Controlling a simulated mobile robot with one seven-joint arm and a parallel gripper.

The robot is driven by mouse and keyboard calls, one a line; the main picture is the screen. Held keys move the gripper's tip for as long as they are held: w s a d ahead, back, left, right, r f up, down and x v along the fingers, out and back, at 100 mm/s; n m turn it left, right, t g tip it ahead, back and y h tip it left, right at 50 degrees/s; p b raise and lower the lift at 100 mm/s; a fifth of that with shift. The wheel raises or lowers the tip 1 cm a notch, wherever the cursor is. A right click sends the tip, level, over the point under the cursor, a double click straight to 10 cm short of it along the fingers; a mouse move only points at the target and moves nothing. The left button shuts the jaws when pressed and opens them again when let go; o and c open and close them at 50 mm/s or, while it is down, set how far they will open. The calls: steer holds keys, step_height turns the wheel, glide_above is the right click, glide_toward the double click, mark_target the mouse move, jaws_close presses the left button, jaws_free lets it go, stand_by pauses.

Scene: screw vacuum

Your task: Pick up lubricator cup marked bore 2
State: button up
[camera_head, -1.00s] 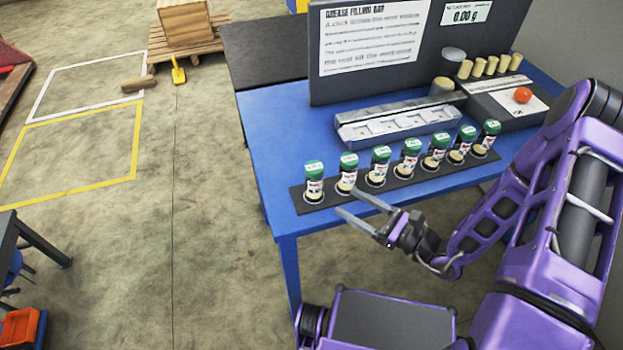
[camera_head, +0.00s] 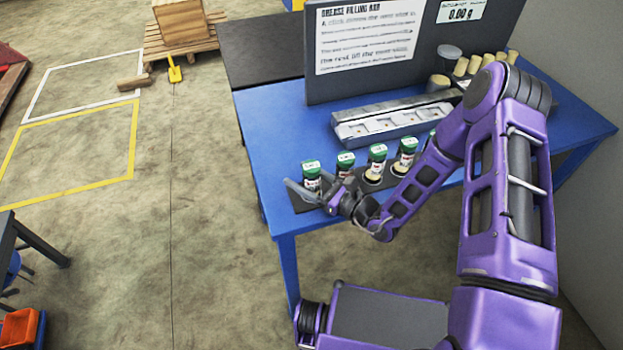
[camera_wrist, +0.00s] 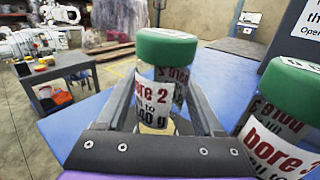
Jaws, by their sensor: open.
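The lubricator cup marked bore 2 (camera_wrist: 155,100) has a green lid and a white label with red letters. It stands upright between the two fingers of my open gripper (camera_wrist: 160,90) in the wrist view. In the head view it is the leftmost cup (camera_head: 311,172) of the row, with my gripper (camera_head: 306,187) around it. Its lower part is hidden by the gripper. A cup marked bore 3 (camera_wrist: 281,125) stands close to the right of my right finger. I cannot tell whether either finger touches the bore 2 cup.
More green-lidded cups (camera_head: 377,160) stand along the dark rack (camera_head: 302,204), partly hidden by my arm. A grey tray (camera_head: 385,124) lies behind them on the blue table (camera_head: 270,130). A tall sign board (camera_head: 345,90) stands at the back. Left of the cups the table is clear.

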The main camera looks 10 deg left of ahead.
jaws_close()
stand_by(0.3)
